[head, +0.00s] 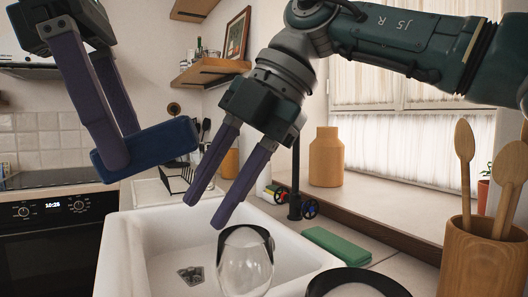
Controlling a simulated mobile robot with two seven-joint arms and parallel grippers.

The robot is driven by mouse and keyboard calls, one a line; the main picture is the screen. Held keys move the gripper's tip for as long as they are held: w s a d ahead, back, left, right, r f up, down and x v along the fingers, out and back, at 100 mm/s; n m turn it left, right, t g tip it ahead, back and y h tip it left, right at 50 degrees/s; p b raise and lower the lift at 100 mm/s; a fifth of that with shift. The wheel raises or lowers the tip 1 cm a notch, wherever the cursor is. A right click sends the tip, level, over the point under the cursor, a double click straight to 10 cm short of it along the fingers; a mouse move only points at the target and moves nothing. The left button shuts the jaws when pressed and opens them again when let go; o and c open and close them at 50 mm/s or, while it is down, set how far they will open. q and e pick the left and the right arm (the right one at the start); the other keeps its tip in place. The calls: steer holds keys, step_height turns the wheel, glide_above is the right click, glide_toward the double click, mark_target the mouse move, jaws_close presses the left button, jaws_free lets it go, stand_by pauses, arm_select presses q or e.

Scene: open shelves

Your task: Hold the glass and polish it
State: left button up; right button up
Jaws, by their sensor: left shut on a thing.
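A clear glass (245,268) shows at the bottom middle, at the near side of the white sink. A dark curved band lies against its upper part, and its lower end is cut off by the frame. My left gripper (122,150) is shut on a dark blue sponge-like block (165,145), held in the air at the left, well away from the glass. My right gripper (207,211) is open and empty, its purple fingers pointing down just above and to the left of the glass, not touching it.
The white sink (128,235) has a drain in its floor. A green pad (336,245) lies right of it. A dark-rimmed round item (357,280) is at the bottom edge. A wooden holder (466,255) with wooden spoons stands right. A tan vase (326,160) is on the sill.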

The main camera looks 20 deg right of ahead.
mark_target(265, 290)
steer(key=s+d+r+m+g+h, duration=0.1)
steer(key=s+d+r+m+h, duration=0.1)
steer(key=s+d+r+h, duration=0.25)
steer(key=shift+h, duration=0.95)
steer(key=f, duration=0.4)
steer(key=w+f, duration=0.1)
steer(key=f, duration=0.7)
steer(key=shift+w+d+f, duration=0.1)
steer(key=shift+w+d, duration=0.05)
steer(key=shift+w, duration=0.15)
jaws_close()
